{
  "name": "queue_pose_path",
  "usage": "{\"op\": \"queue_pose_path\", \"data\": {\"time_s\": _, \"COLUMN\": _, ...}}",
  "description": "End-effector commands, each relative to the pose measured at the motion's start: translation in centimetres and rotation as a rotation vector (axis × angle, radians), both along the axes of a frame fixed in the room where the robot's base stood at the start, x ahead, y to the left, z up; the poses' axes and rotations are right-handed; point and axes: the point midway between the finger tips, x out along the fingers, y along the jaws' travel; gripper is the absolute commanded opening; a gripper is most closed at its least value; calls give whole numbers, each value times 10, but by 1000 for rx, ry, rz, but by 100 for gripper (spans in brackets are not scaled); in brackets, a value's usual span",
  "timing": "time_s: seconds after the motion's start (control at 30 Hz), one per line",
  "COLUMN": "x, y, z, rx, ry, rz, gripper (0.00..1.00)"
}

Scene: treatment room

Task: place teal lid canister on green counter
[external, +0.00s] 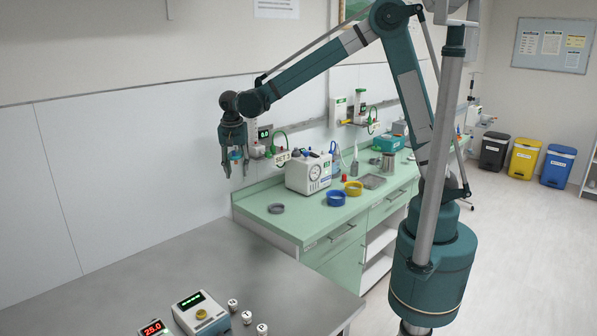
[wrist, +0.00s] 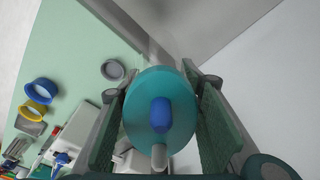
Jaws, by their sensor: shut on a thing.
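My gripper (external: 233,162) hangs fingers down, high near the left end of the green counter (external: 257,226). It is shut on the teal lid canister, which shows as a small teal and blue shape (external: 236,155) between the fingers. In the wrist view the round teal lid (wrist: 138,118) with its blue knob faces the camera, between the two green finger pads. The lid hides most of the canister's body. The counter also shows in the wrist view (wrist: 82,45), to the left of the canister. The canister is held clear of the counter.
On the counter are a grey ring (external: 276,208), a blue ring (external: 336,198), a yellow ring (external: 353,188), a white device (external: 308,174) and a metal tray (external: 373,182). The counter's front left is mostly bare. A grey table (external: 200,265) with instruments stands in front.

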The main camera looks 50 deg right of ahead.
Motion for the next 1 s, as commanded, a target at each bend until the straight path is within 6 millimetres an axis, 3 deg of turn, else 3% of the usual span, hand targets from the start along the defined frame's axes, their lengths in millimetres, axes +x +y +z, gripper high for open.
{"op": "queue_pose_path", "data": {"time_s": 0.1, "x": 5, "y": -37, "z": 19, "rx": -1, "ry": 1, "rz": 62, "gripper": 21}}
{"op": "queue_pose_path", "data": {"time_s": 0.4, "x": 10, "y": -115, "z": 57, "rx": 0, "ry": 0, "rz": 225, "gripper": 21}}
{"op": "queue_pose_path", "data": {"time_s": 0.77, "x": 18, "y": -187, "z": 88, "rx": -1, "ry": 1, "rz": 393, "gripper": 21}}
{"op": "queue_pose_path", "data": {"time_s": 1.0, "x": 35, "y": -233, "z": 105, "rx": 0, "ry": 0, "rz": 518, "gripper": 21}}
